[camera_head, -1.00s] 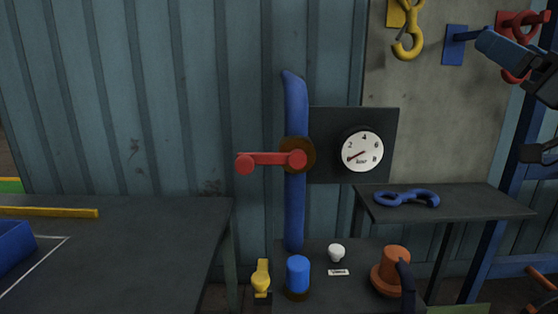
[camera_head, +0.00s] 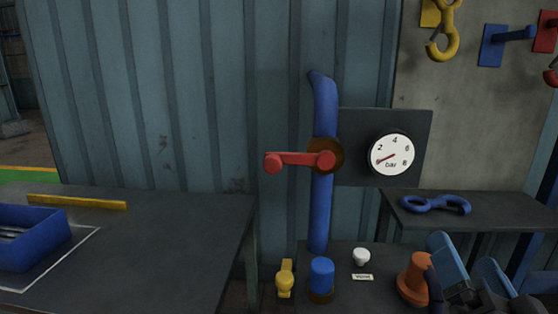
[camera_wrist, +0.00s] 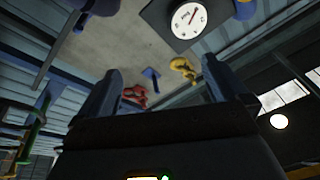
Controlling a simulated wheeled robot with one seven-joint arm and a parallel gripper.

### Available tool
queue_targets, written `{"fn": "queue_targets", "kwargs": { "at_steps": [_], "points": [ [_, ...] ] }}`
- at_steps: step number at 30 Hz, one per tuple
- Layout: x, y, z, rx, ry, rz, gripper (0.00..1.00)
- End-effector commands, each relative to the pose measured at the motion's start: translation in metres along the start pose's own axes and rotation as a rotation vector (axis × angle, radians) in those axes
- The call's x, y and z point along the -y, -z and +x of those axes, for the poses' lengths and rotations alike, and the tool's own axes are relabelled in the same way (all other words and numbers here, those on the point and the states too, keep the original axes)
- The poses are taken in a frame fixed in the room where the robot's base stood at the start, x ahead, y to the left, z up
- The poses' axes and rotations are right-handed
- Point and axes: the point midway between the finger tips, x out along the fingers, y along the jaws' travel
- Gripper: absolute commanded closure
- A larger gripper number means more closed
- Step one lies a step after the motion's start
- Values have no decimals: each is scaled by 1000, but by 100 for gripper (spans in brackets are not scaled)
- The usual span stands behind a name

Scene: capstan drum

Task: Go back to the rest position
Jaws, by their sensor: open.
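My gripper (camera_head: 470,262) is low at the right in the head view, with its two blue fingers pointing up and spread apart. It is open, with nothing between the fingers. In the wrist view the fingers (camera_wrist: 160,85) stand apart at either side, with the grey wall panel seen between them. In the head view my gripper overlaps the right side of the orange drum (camera_head: 414,278), whose right part is hidden. I cannot tell whether they touch.
A blue pipe with a red lever (camera_head: 298,159) stands by a pressure gauge (camera_head: 391,154). A blue shackle-like piece (camera_head: 435,204) lies on the right shelf. A yellow hook (camera_head: 442,42) and blue peg (camera_head: 512,34) are on the wall. A blue bin (camera_head: 35,245) stands on the left table.

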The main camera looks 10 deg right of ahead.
Motion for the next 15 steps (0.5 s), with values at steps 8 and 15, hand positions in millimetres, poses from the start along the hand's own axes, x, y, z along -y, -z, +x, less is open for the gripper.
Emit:
{"fn": "queue_targets", "kwargs": {
  "at_steps": [8, 15],
  "points": [
    [-2, -65, -107, 189, -49, -90, 0],
    [-9, -86, -204, 361, -21, -242, 0]
  ]
}}
